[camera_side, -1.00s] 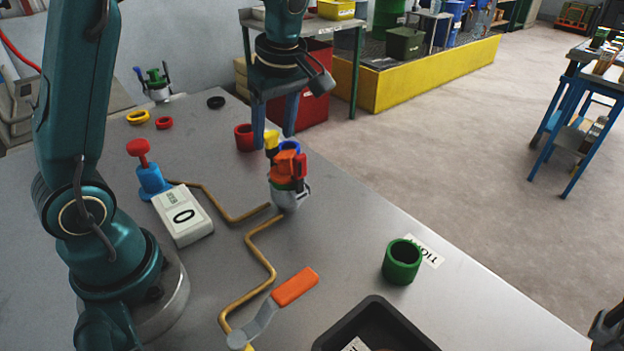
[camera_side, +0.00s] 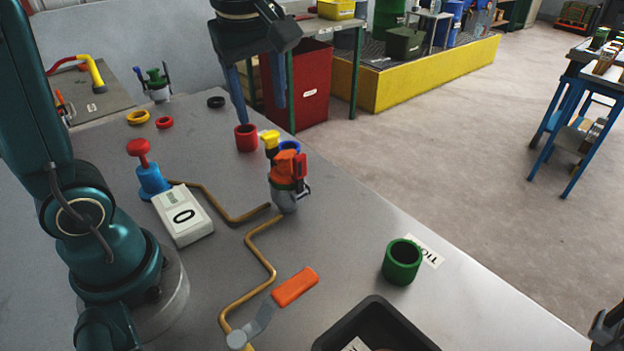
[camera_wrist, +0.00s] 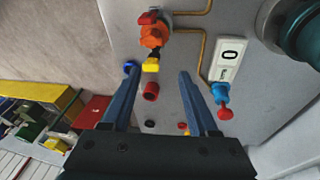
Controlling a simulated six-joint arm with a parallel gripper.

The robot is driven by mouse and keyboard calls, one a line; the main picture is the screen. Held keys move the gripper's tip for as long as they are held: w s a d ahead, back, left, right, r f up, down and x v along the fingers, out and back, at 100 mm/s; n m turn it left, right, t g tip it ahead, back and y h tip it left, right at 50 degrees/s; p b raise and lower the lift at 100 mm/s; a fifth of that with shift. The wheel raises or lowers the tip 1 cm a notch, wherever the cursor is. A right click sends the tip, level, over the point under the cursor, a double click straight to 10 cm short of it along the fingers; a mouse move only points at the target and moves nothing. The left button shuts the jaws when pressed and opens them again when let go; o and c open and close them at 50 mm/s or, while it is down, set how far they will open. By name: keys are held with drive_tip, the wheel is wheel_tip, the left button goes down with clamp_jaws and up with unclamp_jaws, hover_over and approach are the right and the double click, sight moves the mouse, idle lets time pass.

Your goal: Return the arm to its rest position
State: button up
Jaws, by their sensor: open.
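My gripper (camera_side: 262,97) is open and empty in the side view, raised above the far part of the table near the red cup (camera_side: 246,138). In the wrist view my gripper (camera_wrist: 155,85) shows two blue fingers spread wide, with nothing held between them.
A white meter reading 0 (camera_side: 183,217) and a blue valve with a red knob (camera_side: 149,175) stand left of the brown pipes. A green cup (camera_side: 402,262) and a black tray (camera_side: 374,325) are at the front right. Yellow and red rings lie at the back left.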

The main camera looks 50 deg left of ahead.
drive_tip(key=s+d+f+m+t+h, duration=0.1)
drive_tip(key=s+d+f+m, duration=0.1)
drive_tip(key=m, duration=0.6)
drive_tip(key=s+d+f+m+t+h, duration=0.1)
drive_tip(key=s+d+f+m+t, duration=0.1)
drive_tip(key=s+d+m, duration=0.2)
drive_tip(key=s+m, duration=0.3)
drive_tip(key=m, duration=0.1)
drive_tip(key=shift+s+f+t, duration=0.25)
drive_tip(key=shift+f+t, duration=0.05)
